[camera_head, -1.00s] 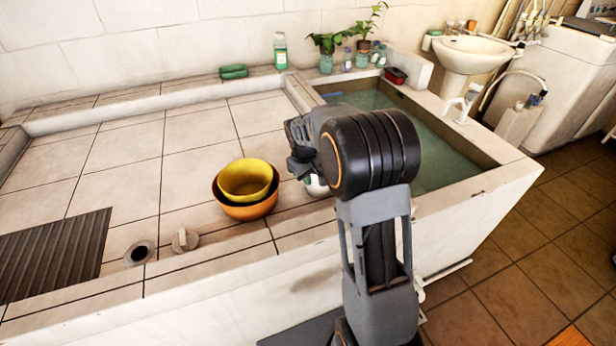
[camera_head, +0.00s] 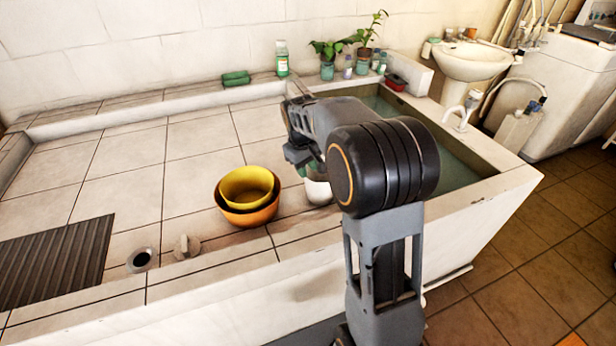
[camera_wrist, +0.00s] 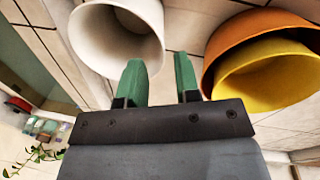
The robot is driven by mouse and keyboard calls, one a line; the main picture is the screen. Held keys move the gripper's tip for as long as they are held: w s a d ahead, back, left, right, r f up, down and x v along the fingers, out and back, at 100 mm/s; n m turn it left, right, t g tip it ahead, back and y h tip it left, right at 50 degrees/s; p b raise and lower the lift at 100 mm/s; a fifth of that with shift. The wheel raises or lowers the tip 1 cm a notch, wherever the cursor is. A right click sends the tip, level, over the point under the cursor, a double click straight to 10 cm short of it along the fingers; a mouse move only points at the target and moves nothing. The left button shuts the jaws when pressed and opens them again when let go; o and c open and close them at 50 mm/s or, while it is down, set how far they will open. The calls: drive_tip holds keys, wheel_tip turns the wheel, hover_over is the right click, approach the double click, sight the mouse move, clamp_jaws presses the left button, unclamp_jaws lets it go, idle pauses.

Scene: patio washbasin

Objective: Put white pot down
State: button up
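The white pot (camera_head: 319,191) is on the tiled counter (camera_head: 195,137), just right of the bowls and partly hidden by my arm. In the wrist view the pot (camera_wrist: 84,45) is at upper left with its mouth toward the camera. My gripper (camera_wrist: 160,75) is open, with its two green fingers apart. The left finger overlaps the pot's mouth in the picture. The right finger shows just outside the pot's right rim. I see no contact on both sides of the wall. In the head view the gripper (camera_head: 312,165) is above the pot.
A yellow bowl (camera_head: 246,186) sits inside an orange bowl (camera_head: 250,217), close left of the pot. A water-filled basin (camera_head: 460,170) lies to the right. A drain hole (camera_head: 141,259) and a ribbed panel (camera_head: 50,262) are at front left. The counter behind the bowls is clear.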

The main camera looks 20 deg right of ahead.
drive_tip(key=s+a+r+m+t, duration=0.1)
drive_tip(key=s+a+r, duration=0.15)
drive_tip(key=s, duration=0.35)
drive_tip(key=s+a+r+m, duration=0.1)
drive_tip(key=s+r, duration=0.2)
drive_tip(key=s, duration=0.2)
drive_tip(key=s+a+f+m+t+y, duration=0.1)
drive_tip(key=s+f, duration=0.3)
drive_tip(key=s, duration=0.5)
drive_tip(key=shift+s+a+m, duration=0.3)
drive_tip(key=shift+m, duration=0.1)
drive_tip(key=shift+o, duration=0.4)
